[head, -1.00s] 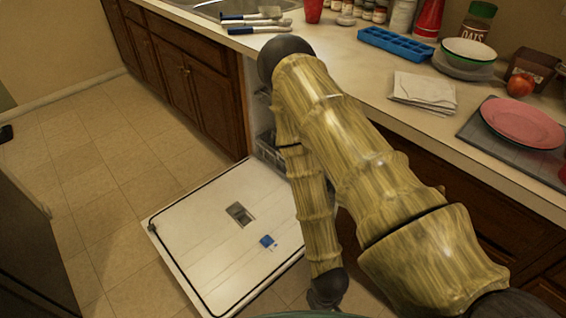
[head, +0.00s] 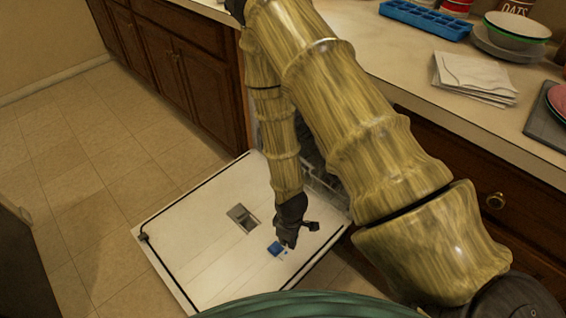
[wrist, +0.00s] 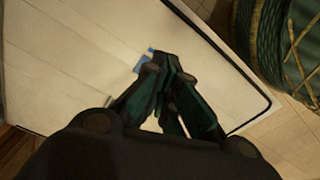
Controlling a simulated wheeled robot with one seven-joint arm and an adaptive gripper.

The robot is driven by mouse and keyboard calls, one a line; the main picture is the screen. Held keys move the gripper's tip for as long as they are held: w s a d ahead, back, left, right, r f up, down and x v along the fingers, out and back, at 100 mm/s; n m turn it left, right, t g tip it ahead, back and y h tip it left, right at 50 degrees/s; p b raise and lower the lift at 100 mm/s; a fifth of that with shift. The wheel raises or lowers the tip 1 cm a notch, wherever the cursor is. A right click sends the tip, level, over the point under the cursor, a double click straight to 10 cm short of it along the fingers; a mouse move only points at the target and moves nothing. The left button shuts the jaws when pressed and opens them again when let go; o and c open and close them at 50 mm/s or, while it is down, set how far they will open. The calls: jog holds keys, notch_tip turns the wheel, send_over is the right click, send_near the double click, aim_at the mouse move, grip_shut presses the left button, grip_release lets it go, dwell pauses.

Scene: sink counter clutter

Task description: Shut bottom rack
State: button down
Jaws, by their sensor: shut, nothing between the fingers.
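The dishwasher door (head: 190,230) lies folded down and open, white inside with a dark seal. The bottom rack (head: 322,182) is a pale wire rack, partly seen to the right of my forearm at the door's inner end; my arm hides most of it, and how far out it stands is hard to tell. My gripper (head: 288,245) is shut and empty, pointing down over the door beside a small blue piece. The wrist view shows the closed fingertips (wrist: 165,58) over the white door (wrist: 80,60); I cannot tell if they touch it.
A grey dispenser (head: 242,218) and the blue piece (head: 274,248) are on the door. Wooden cabinets (head: 190,75) stand to the left. The counter above holds a blue tray (head: 425,20), napkins (head: 472,80) and bowls (head: 515,27). The tiled floor (head: 80,150) at left is clear.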

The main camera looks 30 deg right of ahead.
jog(key=w+d+r+n+h+b, duration=0.2)
jog(key=w+n+b, duration=0.45)
jog(key=w, duration=0.95)
jog(key=w+d+r+n+t+h+b, duration=0.15)
jog(key=w+d+r+n+b, duration=0.25)
jog(key=w+r+n+b, duration=0.55)
jog(key=w+d+f+m+b, duration=0.2)
jog(key=w+d+f, duration=0.3)
jog(key=d+f, duration=0.2)
jog(key=shift+w+d+h, duration=0.15)
jog(key=shift+h, duration=0.3)
jog(key=shift+r, duration=0.1)
